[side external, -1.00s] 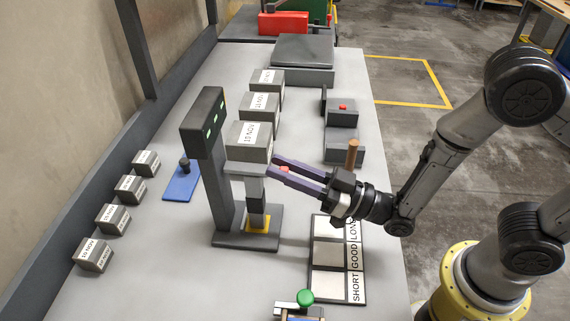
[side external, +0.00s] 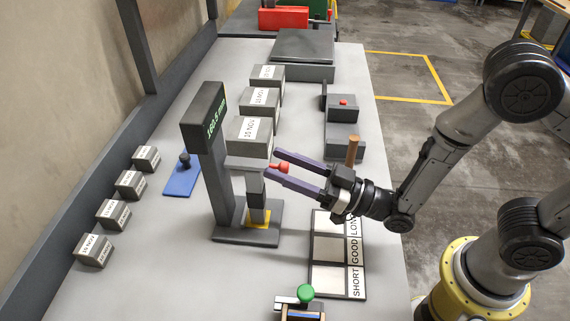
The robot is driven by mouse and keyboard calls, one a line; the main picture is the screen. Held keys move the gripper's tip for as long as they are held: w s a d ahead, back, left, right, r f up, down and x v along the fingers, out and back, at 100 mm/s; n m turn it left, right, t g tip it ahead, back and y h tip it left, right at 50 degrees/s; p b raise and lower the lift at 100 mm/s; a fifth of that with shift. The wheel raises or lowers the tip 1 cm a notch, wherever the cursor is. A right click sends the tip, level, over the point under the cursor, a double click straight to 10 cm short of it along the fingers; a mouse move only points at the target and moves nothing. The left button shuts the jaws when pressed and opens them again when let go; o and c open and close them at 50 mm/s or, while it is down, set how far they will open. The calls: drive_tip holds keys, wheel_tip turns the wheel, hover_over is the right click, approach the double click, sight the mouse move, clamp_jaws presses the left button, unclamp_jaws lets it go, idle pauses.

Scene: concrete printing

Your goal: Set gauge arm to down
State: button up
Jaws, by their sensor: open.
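The gauge (side external: 212,150) is a dark post on a dark base plate, and its display reads 160.5 mm. A light grey bar (side external: 246,162) reaches right from the post, above a grey column with a dark band (side external: 254,185) and a yellow pad at its foot. A red knob (side external: 281,168) is at the right end of the bar. My gripper (side external: 272,163) is open, coming in from the right, with one purple finger on each side of the knob. I cannot tell if either finger touches it.
Blocks marked 15 NOV (side external: 260,99) stand in a row behind the gauge. Smaller blocks (side external: 113,214) line the left side near a blue plate (side external: 184,180). A SHORT/GOOD/LONG board (side external: 327,251) lies below my gripper. A green knob (side external: 306,292) stands at the front.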

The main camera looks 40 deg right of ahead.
drive_tip(key=v, duration=1.2)
drive_tip(key=w+d+r+m+t+h, duration=0.1)
drive_tip(key=w+d+r+h, duration=0.2)
drive_tip(key=r, duration=0.4)
drive_tip(key=w+d+r+m+h, duration=0.1)
drive_tip(key=w+d+r+h, duration=0.25)
drive_tip(key=r, duration=0.35)
drive_tip(key=w+d+r+m+t+h, duration=0.1)
drive_tip(key=w+d+r+h, duration=0.2)
drive_tip(key=r, duration=0.5)
drive_tip(key=s+d+f+m+g+h, duration=0.1)
drive_tip(key=s+d+f+g, duration=0.1)
drive_tip(key=s+f+g, duration=0.4)
drive_tip(key=s+d+f+m+g+h, duration=0.1)
drive_tip(key=s+f+g, duration=0.5)
drive_tip(key=s, duration=0.7)
drive_tip(key=shift+d+f+m+g, duration=0.4)
drive_tip(key=shift+d+m+g, duration=0.3)
drive_tip(key=shift+d, duration=0.45)
